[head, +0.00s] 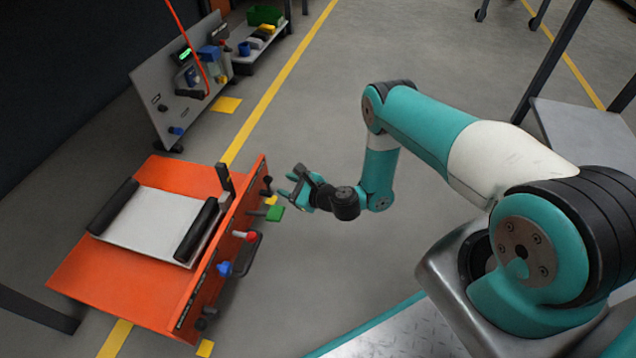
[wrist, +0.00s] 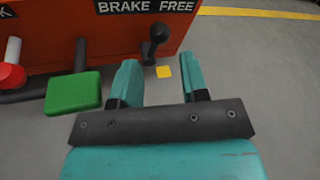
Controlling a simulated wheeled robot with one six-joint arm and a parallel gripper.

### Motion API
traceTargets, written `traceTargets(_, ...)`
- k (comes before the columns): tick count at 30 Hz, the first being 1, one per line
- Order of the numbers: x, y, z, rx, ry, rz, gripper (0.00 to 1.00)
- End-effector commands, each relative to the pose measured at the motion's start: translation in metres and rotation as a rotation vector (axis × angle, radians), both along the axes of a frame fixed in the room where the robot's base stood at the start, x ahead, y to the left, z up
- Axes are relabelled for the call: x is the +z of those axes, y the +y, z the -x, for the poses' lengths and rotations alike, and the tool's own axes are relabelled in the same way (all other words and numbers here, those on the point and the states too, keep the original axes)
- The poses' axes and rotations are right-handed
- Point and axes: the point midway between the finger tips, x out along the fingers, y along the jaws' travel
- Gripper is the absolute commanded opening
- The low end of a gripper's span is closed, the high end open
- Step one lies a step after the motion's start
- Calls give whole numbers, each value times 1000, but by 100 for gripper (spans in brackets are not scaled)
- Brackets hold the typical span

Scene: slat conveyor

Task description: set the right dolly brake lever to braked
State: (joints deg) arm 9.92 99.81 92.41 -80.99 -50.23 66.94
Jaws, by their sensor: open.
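The orange dolly (head: 75,275) stands on the floor at left in the head view. A small black lever (wrist: 157,36) with a rounded knob sits on its panel under the words BRAKE and FREE in the wrist view. It also shows at the panel's far end in the head view (head: 267,181). It stands tilted, knob between the two words; I cannot tell which word it is set to. My gripper (head: 288,181) is open and empty, a little to the right of the lever in the head view. In the wrist view, the lever lies beyond the teal fingers (wrist: 159,64), apart from them.
A green pad (wrist: 73,93) sticks out just left of my fingers. A red knob (wrist: 11,76) and a dark handle bar are further left; a blue knob (head: 224,268) is nearer along the panel. A grey panel cart (head: 150,95) stands behind. The floor right of the dolly is clear.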

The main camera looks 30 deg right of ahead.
Motion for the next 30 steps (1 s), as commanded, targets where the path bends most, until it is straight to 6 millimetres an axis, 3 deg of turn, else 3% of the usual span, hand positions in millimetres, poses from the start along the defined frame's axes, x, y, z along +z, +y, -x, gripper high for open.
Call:
traceTargets(1,9,-2,4,-1,2,-1,41)
traceTargets(30,27,-48,82,-1,-2,3,41)
